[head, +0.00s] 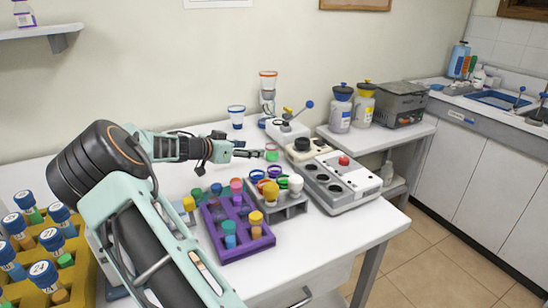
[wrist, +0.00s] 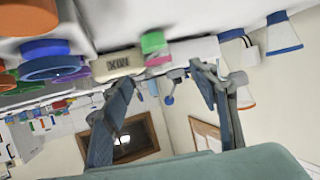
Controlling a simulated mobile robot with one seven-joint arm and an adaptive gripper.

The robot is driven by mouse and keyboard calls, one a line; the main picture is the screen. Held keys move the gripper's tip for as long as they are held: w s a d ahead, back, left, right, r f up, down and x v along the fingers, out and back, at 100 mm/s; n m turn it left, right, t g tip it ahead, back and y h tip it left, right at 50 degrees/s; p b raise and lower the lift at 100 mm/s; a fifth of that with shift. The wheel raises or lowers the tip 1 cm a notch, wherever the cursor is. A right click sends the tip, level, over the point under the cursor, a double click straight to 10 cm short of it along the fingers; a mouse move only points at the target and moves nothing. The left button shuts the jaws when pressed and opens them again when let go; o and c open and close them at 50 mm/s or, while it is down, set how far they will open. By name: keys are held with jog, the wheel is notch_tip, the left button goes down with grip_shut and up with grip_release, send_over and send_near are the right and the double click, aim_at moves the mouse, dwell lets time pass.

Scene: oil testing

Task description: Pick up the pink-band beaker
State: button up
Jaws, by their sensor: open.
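A small pink and green beaker (head: 271,153), which I take for the pink-band beaker, stands on the white table just right of my gripper (head: 246,148). It also shows in the wrist view (wrist: 156,50), above the gap between the fingertips. My gripper is open, its two fingers (wrist: 163,82) wide apart with nothing between them. It is held low over the table, apart from the beaker. The wrist picture appears upside down, with the table at the top.
A blue-rimmed beaker (head: 236,117) stands behind my gripper. A grey rack (head: 292,208) of colour-banded beakers and a purple rack (head: 243,248) of vials stand in front. Instruments (head: 350,196) stand to the right. A yellow vial rack (head: 84,285) is at left.

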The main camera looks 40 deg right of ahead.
aim_at(267, 153)
jog(key=x, duration=0.5)
jog(key=shift+d+f, duration=0.15)
jog(key=shift+f, duration=0.2)
jog(key=x, duration=0.5)
jog(key=shift+s+d+f+p, duration=0.1)
jog(key=shift+s+f+p, duration=0.2)
jog(key=shift+f, duration=0.2)
jog(key=c, duration=1.3)
jog(key=shift+r, duration=0.1)
